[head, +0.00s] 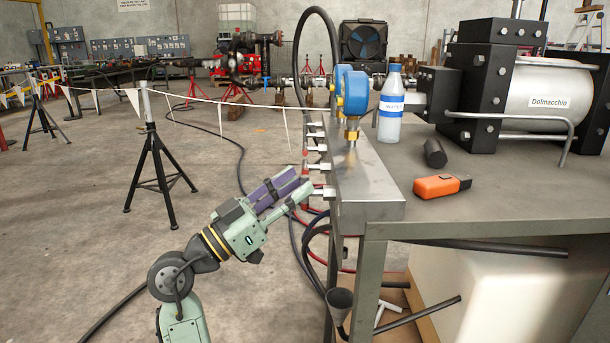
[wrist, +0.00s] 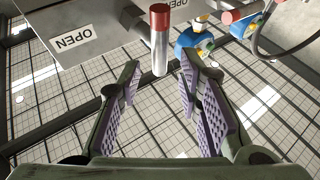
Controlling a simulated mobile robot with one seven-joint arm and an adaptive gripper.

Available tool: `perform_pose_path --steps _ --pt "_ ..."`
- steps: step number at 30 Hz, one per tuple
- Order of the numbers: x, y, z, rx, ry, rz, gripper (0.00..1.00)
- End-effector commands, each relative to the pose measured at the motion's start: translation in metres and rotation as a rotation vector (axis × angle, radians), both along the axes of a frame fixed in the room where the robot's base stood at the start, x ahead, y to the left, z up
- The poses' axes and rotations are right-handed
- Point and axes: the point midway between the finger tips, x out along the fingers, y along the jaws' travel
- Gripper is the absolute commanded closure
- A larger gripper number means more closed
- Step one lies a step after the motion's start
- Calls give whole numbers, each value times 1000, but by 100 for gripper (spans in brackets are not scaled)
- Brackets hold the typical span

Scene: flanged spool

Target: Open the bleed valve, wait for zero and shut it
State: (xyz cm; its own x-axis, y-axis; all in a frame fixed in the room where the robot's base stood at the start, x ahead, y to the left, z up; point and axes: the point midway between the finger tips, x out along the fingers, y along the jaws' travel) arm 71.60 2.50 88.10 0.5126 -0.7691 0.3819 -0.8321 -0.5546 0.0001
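A steel manifold block (head: 365,190) lies along the table's left edge, with several small valves on its left side. My gripper (head: 300,181) is beside the nearest valve (head: 325,193). In the wrist view my gripper (wrist: 160,70) is open and empty. A silver valve handle with a red end (wrist: 159,45) stands just ahead of the gap between the fingertips, apart from both. Plates marked OPEN (wrist: 72,38) show beside it. Blue gauges (head: 355,93) stand on the block; their dials cannot be read. Which valve is the bleed valve is not marked in view.
A water bottle (head: 391,105), a black cylinder (head: 435,153) and an orange tool (head: 441,186) are on the table (head: 490,205). Hoses (head: 309,255) hang below the block near my gripper. A black stand (head: 158,180) holds a flagged barrier line at left. The floor between is open.

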Motion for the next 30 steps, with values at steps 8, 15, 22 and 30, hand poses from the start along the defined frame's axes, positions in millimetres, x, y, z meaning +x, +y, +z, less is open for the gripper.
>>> perform_pose_path --steps 8,15,22,30 --pt "15 -23 12 -1 -1 0 68" --pt "16 -24 12 0 0 1 68" --pt "16 -24 12 -1 -1 1 78" --pt "16 -24 12 -1 0 1 96"
